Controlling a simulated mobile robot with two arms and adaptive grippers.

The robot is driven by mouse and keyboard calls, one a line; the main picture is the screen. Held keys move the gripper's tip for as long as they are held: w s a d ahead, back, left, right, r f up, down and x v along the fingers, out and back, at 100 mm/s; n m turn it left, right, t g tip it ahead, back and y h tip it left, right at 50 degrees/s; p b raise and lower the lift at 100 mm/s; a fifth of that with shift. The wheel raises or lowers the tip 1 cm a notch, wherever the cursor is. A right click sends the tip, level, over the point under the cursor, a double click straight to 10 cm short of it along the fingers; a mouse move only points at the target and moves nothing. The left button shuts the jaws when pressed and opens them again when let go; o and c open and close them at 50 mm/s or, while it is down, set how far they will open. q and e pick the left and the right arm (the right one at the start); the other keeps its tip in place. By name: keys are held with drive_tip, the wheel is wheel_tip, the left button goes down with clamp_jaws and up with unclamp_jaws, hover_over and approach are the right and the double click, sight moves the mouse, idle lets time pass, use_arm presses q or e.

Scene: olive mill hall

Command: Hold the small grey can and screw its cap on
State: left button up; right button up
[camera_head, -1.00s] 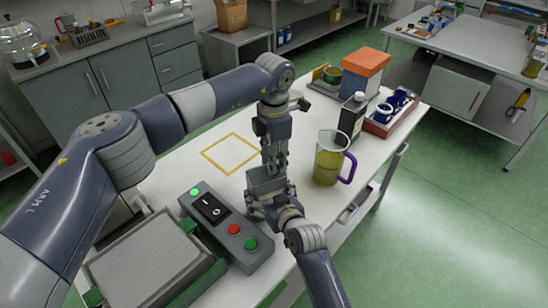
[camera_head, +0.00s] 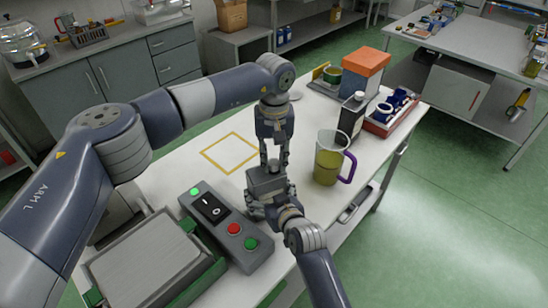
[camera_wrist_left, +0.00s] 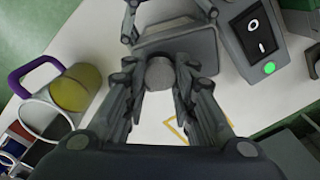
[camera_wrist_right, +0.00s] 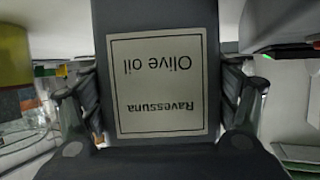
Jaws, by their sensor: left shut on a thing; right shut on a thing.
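The small grey can (camera_head: 264,181) is upright between the fingers of my right gripper (camera_head: 268,190), which is shut on it. The right wrist view shows its label (camera_wrist_right: 160,85), "Ravessuna Olive oil", upside down. My left gripper (camera_head: 273,158) points down right above the can and is shut on the cap. The round grey cap (camera_wrist_left: 160,73) shows between its fingers in the left wrist view, over the can's grey top (camera_wrist_left: 185,48). In the head view the fingers hide the cap. I cannot tell whether the cap touches the can's neck.
A jug of yellow-green oil with a purple handle (camera_head: 328,160) stands close on the right. Behind it are a dark bottle (camera_head: 352,114), a red tray (camera_head: 378,129) with blue cups, and an orange-topped box (camera_head: 366,62). A switch box (camera_head: 228,228) lies front left. The yellow-outlined square (camera_head: 230,136) is empty.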

use_arm(q)
drive_tip(key=shift+m, duration=1.2)
use_arm(e)
drive_tip(key=shift+f, duration=0.15)
use_arm(q)
drive_tip(key=o, duration=0.7)
use_arm(e)
drive_tip(key=shift+s, duration=0.1)
use_arm(q)
drive_tip(key=shift+r, duration=2.25)
drive_tip(key=shift+c, duration=0.2)
